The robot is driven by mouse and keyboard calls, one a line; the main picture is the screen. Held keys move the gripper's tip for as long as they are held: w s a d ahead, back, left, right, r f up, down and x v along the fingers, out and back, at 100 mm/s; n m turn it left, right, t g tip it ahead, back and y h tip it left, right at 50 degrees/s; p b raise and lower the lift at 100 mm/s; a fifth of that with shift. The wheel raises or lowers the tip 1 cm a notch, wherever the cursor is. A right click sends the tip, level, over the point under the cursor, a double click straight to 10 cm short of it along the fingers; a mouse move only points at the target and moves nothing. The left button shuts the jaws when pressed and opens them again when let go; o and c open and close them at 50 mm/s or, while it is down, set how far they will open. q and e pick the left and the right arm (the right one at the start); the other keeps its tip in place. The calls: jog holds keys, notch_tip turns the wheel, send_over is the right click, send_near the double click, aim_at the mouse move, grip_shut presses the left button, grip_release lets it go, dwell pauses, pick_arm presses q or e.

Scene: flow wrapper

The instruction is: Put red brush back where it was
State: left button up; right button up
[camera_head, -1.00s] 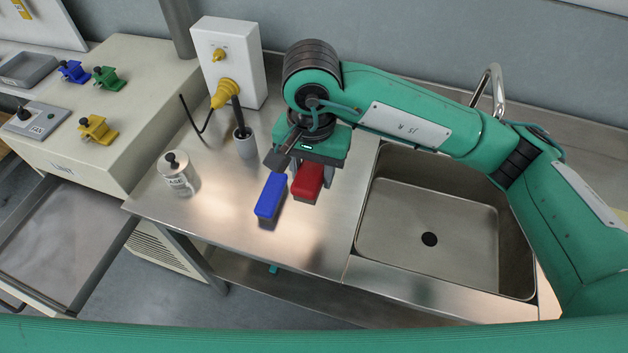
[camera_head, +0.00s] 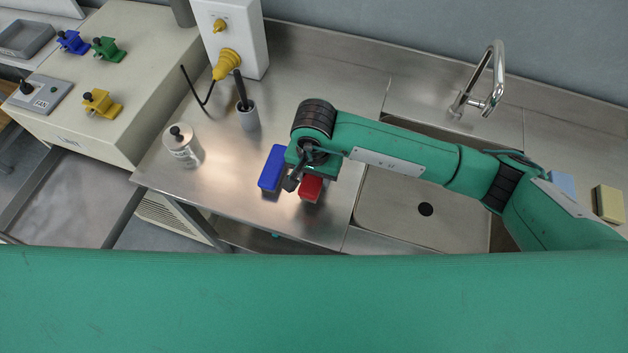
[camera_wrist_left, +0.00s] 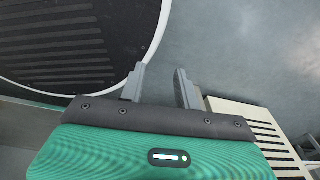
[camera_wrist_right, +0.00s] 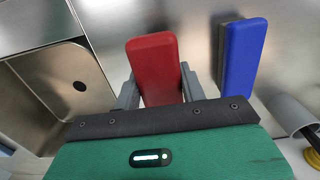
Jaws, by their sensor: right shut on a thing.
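The red brush (camera_head: 312,188) is at the right gripper on the steel counter, just right of the blue brush (camera_head: 272,168). My right gripper (camera_wrist_right: 158,90) is shut on the red brush (camera_wrist_right: 154,62), with a finger on each side of it in the right wrist view. The blue brush also shows there (camera_wrist_right: 244,58), beside it and apart, with dark bristles along its side. In the head view the wrist hides part of the red brush; I cannot tell whether it touches the counter. My left gripper (camera_wrist_left: 160,82) is open and empty above the floor.
The sink (camera_head: 400,212) lies right of the red brush, with a tap (camera_head: 488,85) behind. A grey cup (camera_head: 248,118) holding a dark handle and a white canister (camera_head: 183,146) stand to the left. A yellow sponge (camera_head: 609,204) lies far right.

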jog(key=shift+f, duration=0.55)
notch_tip(320, 180, down, 2)
jog(key=shift+s+f+p, duration=0.1)
jog(key=shift+f+p, duration=0.1)
jog(key=shift+p, duration=0.4)
jog(key=shift+f, duration=0.35)
pick_arm(q)
jog(key=shift+s+a+r, duration=0.1)
jog(key=shift+s+r, duration=0.2)
jog(key=shift+s, duration=0.2)
jog(key=shift+s+r, duration=0.25)
jog(key=shift+s, duration=0.2)
pick_arm(e)
jog(key=shift+f, duration=0.1)
jog(key=shift+f+b, duration=0.15)
jog(key=shift+b, duration=0.15)
jog(key=o, duration=1)
pick_arm(q)
jog(key=shift+w+f, duration=0.15)
